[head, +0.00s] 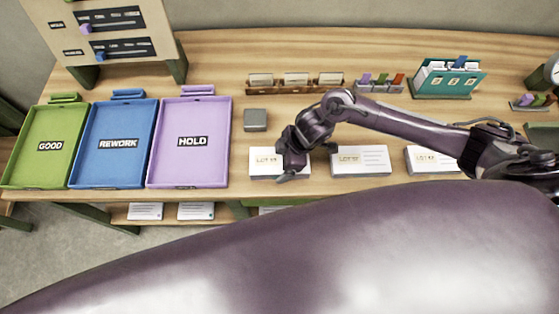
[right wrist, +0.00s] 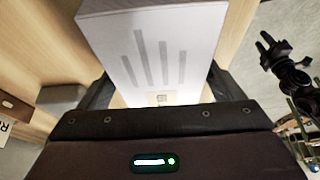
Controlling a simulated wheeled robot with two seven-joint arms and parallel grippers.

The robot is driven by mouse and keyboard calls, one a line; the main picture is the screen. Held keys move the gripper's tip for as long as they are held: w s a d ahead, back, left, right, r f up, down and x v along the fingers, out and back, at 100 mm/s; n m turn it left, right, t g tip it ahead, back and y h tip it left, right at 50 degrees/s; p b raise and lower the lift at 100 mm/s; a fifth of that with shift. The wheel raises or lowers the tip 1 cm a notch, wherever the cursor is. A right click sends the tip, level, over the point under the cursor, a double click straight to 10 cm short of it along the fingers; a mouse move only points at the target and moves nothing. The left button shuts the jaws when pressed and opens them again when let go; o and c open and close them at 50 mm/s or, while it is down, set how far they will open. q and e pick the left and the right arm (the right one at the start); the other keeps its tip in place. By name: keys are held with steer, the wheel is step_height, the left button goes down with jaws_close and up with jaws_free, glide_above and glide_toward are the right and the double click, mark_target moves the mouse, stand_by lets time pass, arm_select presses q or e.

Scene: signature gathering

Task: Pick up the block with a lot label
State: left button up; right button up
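Three white blocks lie in a row on the wooden table, each with a beige lot label and printed lines: the left block (head: 262,165), the middle block (head: 360,160) and the right block (head: 432,159). My right gripper (head: 291,166) is over the right part of the left block and hides some of it. In the right wrist view, that white block (right wrist: 160,50) lies between the two spread fingers of my right gripper (right wrist: 160,88); firm contact on both sides cannot be made out. My left gripper (right wrist: 285,62) shows small at the right wrist view's edge, prongs apart.
Green GOOD (head: 37,165), blue REWORK (head: 98,172) and purple HOLD (head: 180,172) trays stand at the left. A small grey block (head: 255,120) sits behind the left white block. Card holders (head: 296,85) and a teal file box (head: 447,80) line the back.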

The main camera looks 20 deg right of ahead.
steer(key=c, duration=0.9)
steer(key=shift+r, duration=0.1)
